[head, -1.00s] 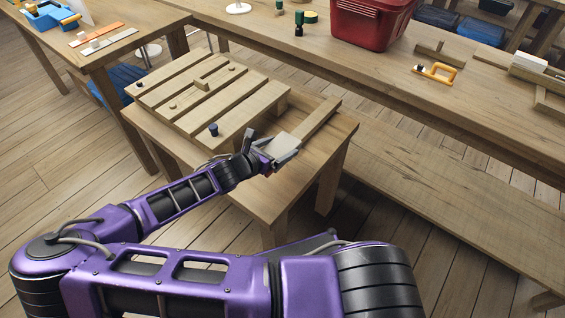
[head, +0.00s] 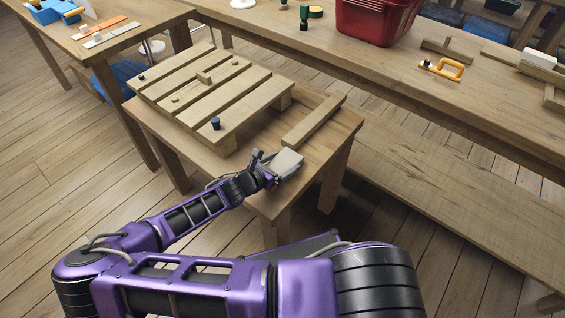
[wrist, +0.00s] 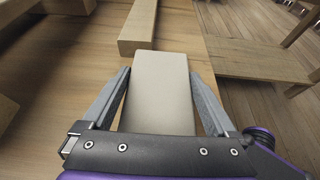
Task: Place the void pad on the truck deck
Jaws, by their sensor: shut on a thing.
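My gripper (wrist: 160,92) is shut on a pale grey-beige block (wrist: 160,80), which looks like the void pad. In the head view the block (head: 287,161) is over the near right part of a low wooden table, close to its surface. I cannot tell whether it touches the table. A raised slatted wooden platform (head: 226,101), which may be the truck deck, stands on the same table, beyond and left of my gripper. The wrist view shows the two grey fingers along the block's sides.
A loose wooden bar (head: 315,120) lies on the low table (head: 247,142), just beyond the block. A dark peg (head: 215,124) and small wooden pieces sit on the platform. A long bench with a red bin (head: 374,22) is behind.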

